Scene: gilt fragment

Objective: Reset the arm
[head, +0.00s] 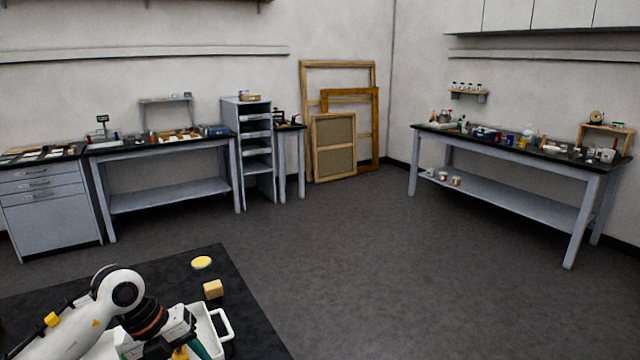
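My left arm comes in at the bottom left, and its white and black wrist is bent downward. My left gripper (178,350) is over a white tray (222,322) at the bottom edge, and its fingertips are cut off or hidden, so I cannot tell if it is open or shut. Yellow and green items show beside the gripper, partly hidden. My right arm and gripper are not in view.
A dark tabletop (255,320) holds a yellow disc (201,262) and a wooden block (213,289) beyond the tray. Cluttered workbenches (170,140) (520,150), a shelf unit (250,110) and leaning wooden frames (335,145) line the walls. The middle floor is clear.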

